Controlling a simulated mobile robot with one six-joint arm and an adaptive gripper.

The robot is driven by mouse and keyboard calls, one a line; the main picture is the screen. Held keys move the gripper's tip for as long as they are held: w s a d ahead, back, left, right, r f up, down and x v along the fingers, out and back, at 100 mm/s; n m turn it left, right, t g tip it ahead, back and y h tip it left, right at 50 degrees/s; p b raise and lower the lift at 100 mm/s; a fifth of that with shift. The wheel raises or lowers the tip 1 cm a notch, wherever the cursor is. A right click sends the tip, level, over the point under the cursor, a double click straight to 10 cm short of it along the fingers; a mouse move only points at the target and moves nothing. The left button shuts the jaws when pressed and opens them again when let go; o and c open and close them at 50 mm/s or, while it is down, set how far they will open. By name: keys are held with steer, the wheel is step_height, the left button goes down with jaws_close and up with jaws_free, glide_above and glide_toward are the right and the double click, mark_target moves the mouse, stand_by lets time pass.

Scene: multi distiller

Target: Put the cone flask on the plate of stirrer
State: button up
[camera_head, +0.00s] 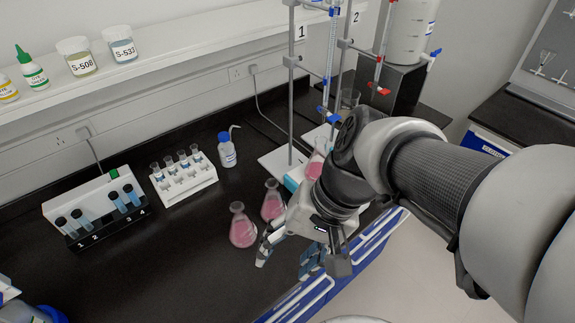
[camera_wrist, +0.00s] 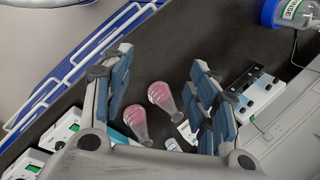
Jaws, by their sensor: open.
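Two cone flasks with pink liquid stand upright on the black bench in the head view, one nearer (camera_head: 242,231) and one a little behind it (camera_head: 272,206). Both also show in the wrist view, one lower (camera_wrist: 136,122) and one higher (camera_wrist: 161,96), between the fingers in the picture. A third pink vessel (camera_head: 317,163) stands by the burette stand, partly hidden by my arm. My gripper (camera_head: 287,262) is open and empty, right of the flasks; it also shows in the wrist view (camera_wrist: 160,70).
A white test-tube rack (camera_head: 185,182), a wash bottle (camera_head: 227,150) and a rack of cuvettes (camera_head: 98,210) stand left of the flasks. A burette stand (camera_head: 291,85) rises behind them.

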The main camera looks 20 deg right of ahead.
steer(key=s+d+r+n+t+h, duration=0.1)
steer(key=d+r+n+t+h, duration=0.2)
steer(key=d+r+n+h, duration=0.1)
steer(key=shift+s+d+n+t, duration=0.3)
steer(key=shift+n+t, duration=0.1)
steer(key=shift+n, duration=0.3)
steer(key=shift+f, duration=0.1)
stand_by(0.7)
